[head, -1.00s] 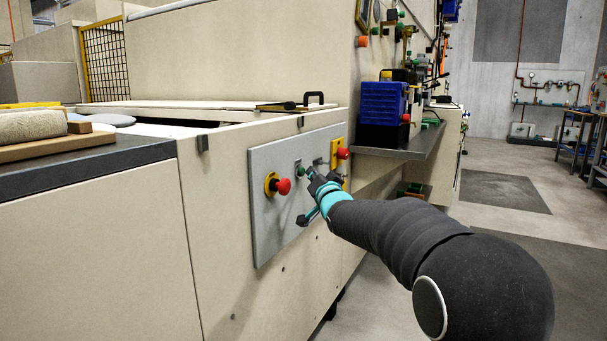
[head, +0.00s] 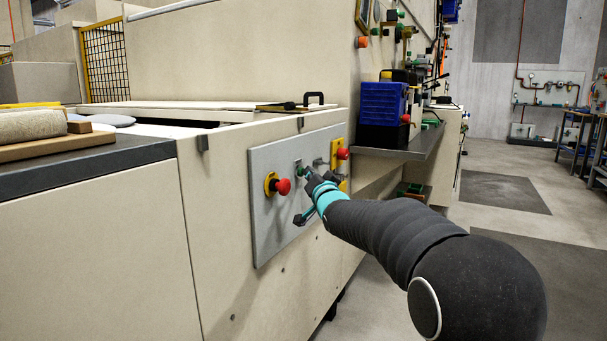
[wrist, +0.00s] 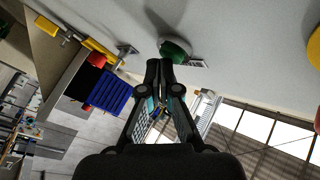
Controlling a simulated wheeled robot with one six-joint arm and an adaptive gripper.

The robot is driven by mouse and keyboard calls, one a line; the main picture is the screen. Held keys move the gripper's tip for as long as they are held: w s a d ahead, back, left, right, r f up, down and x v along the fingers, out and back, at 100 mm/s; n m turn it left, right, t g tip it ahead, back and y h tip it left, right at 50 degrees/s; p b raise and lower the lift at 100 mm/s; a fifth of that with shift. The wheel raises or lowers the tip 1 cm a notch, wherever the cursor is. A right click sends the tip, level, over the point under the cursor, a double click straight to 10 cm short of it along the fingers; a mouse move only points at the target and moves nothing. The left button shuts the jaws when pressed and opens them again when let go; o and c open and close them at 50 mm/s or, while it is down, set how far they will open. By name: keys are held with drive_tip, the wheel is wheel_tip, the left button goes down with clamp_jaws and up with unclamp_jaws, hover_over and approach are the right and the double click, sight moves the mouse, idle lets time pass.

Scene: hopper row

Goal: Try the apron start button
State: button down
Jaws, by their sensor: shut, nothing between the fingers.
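The green start button (head: 300,171) sits on a grey control panel (head: 268,225) on the front of the beige machine. It also shows in the wrist view as a green dome (wrist: 175,48), with a small label plate beside it. My gripper (head: 308,175) is shut and empty, its tips pointing at the panel close to the green button. In the wrist view the shut fingertips (wrist: 159,63) lie right at the button's lower edge in the picture. I cannot tell whether they touch it. The fingers partly cover the button in the head view.
A red mushroom button (head: 283,187) on a yellow base is left of the green one, another (head: 343,153) to the right. A shelf (head: 415,149) with a blue bin (head: 383,103) juts out at the right. The floor beyond is open.

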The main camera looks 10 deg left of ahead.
drive_tip(key=shift+a, duration=0.2)
drive_tip(key=shift+d, duration=0.1)
idle(0.4)
drive_tip(key=shift+s+d, duration=0.2)
drive_tip(key=shift+d, duration=0.55)
drive_tip(key=shift+d, duration=0.1)
drive_tip(key=shift+s+d, duration=0.3)
drive_tip(key=shift+d, duration=0.45)
drive_tip(key=shift+s+d, duration=0.3)
drive_tip(key=shift+d, duration=0.45)
drive_tip(key=shift+s+d, duration=0.3)
drive_tip(key=shift+d, duration=0.45)
